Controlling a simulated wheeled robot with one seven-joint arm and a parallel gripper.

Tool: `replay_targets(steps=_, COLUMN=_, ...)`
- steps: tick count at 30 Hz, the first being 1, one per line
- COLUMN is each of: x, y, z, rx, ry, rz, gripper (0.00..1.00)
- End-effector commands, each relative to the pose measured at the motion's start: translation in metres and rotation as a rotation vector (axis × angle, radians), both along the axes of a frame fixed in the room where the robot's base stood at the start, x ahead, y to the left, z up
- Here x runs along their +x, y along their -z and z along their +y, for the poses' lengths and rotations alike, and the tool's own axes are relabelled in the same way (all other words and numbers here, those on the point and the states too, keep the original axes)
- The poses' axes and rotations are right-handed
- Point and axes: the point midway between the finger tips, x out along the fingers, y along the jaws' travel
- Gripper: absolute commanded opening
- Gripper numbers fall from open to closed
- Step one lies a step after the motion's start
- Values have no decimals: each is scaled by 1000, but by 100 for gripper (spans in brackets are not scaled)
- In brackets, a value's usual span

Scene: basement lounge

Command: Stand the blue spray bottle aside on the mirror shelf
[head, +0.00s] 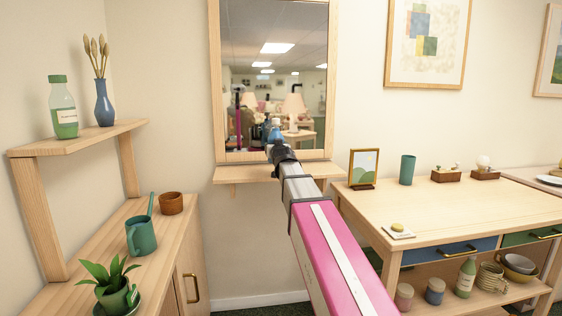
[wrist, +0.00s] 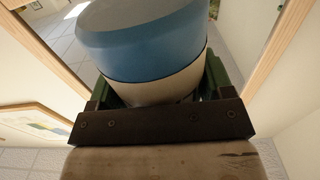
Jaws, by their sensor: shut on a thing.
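My gripper (head: 277,143) is stretched out in front of the mirror, over the mirror shelf (head: 235,175). It is shut on the blue spray bottle (head: 275,130), of which only a small blue part shows above the jaws in the head view. In the wrist view the bottle (wrist: 150,45) is a large blue round body with a white band, between green jaws. My arm and gripper hide its lower part, so I cannot tell whether it touches the shelf. The shelf is a narrow pale wood board below the mirror (head: 275,60); its visible left part is bare.
At left, a raised shelf (head: 95,138) carries a green bottle (head: 63,115) and a blue vase (head: 104,105). At right, a wooden desk (head: 470,215) holds a small picture frame (head: 364,167) and a green cup (head: 407,170), close to the mirror shelf's right end.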

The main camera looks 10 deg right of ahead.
Motion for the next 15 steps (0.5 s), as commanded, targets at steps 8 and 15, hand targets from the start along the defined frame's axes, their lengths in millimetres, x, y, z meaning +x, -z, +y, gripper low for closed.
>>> replay_targets(steps=8, x=14, y=15, z=-23, rx=0, ry=1, rz=-3, gripper=28)
replay_targets(steps=15, x=14, y=26, z=-25, rx=-1, ry=0, rz=-3, gripper=28)
